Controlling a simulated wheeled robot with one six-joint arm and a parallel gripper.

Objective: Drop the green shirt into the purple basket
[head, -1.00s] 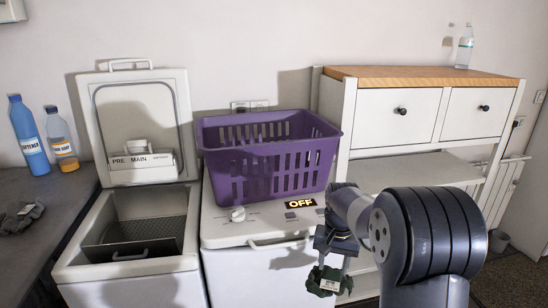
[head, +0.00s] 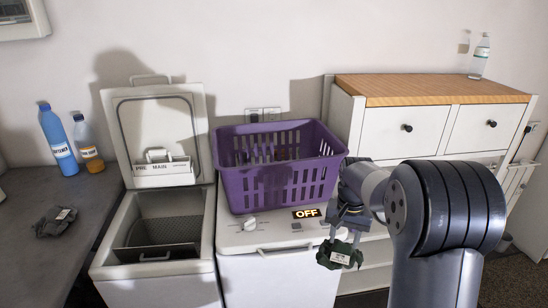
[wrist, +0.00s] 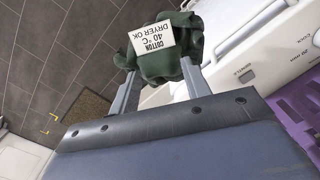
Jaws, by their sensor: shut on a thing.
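The green shirt (head: 341,254) is a small dark green bundle with a white label. My gripper (head: 345,237) is shut on it and holds it in front of the right-hand machine, below and to the right of the basket. In the wrist view the shirt (wrist: 165,52) hangs between the two fingers (wrist: 158,85), and its label reads cotton, 40 °C, dryer ok. The purple basket (head: 262,188) stands upright on top of the right-hand machine. Some dark and reddish contents show dimly inside it. A purple edge of the basket (wrist: 290,110) also shows in the wrist view.
The left toploader (head: 150,270) has its lid (head: 158,110) raised and its drum open. The right machine (head: 275,232) is closed and shows OFF. A dark grey garment (head: 55,222) and bottles (head: 58,140) are on the left counter. A wood-topped cabinet (head: 430,90) stands right.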

